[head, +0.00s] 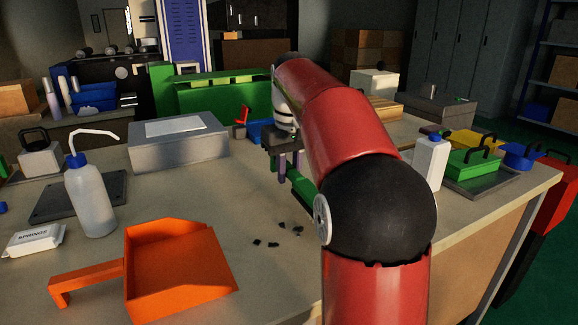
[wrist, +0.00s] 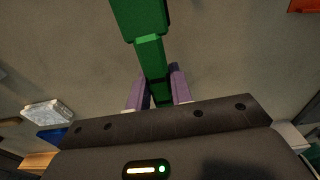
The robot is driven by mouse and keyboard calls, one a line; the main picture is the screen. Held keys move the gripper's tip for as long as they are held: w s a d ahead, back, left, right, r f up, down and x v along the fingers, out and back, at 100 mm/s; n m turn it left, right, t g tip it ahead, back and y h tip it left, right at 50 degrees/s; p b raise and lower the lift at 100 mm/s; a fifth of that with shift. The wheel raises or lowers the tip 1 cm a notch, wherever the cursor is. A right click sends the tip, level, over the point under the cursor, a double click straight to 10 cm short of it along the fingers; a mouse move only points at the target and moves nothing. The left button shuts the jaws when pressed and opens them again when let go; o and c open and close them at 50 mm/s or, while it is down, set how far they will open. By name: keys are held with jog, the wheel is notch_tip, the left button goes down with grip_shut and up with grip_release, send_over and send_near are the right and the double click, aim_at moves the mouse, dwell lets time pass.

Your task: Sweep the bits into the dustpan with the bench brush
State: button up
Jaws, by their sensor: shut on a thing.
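The orange dustpan (head: 180,270) lies on the near left of the bench, its handle pointing left. Its corner shows at the top right of the wrist view (wrist: 306,5). Several small dark bits (head: 273,244) lie scattered on the bench to the right of the dustpan. My gripper (head: 282,170) is beyond the bits, its purple fingers shut on the green bench brush (wrist: 150,55). In the head view, part of the brush (head: 301,186) shows beside my arm, which hides the rest. I cannot tell whether the brush touches the bench.
A white squeeze bottle (head: 92,200), a springs packet (head: 35,239) and a dark plate (head: 60,197) are at the left. A grey metal box (head: 178,150) stands behind. A white bottle (head: 430,165) and a tray (head: 482,180) with coloured boxes are at the right.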

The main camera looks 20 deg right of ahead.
jog(key=shift+f, duration=0.65)
jog(key=shift+f+b, duration=0.35)
jog(key=shift+f, duration=0.05)
jog(key=shift+a, duration=0.1)
jog(key=shift+s+a+r+p, duration=0.15)
jog(key=shift+a+p, duration=0.15)
jog(key=shift+a, duration=1.5)
jog(key=shift+s+a+f+p, duration=0.1)
jog(key=shift+a+p, duration=0.15)
jog(key=shift+a, duration=1.85)
jog(key=shift+a+f+p, duration=0.1)
jog(key=shift+a+p, duration=0.15)
jog(key=shift+a, duration=1.85)
jog(key=shift+a+r+p, duration=0.1)
jog(key=shift+a+p, duration=0.45)
jog(key=shift+a, duration=1.35)
jog(key=shift+r, duration=0.1)
jog(key=shift+r, duration=0.2)
jog(key=shift+a, duration=1.25)
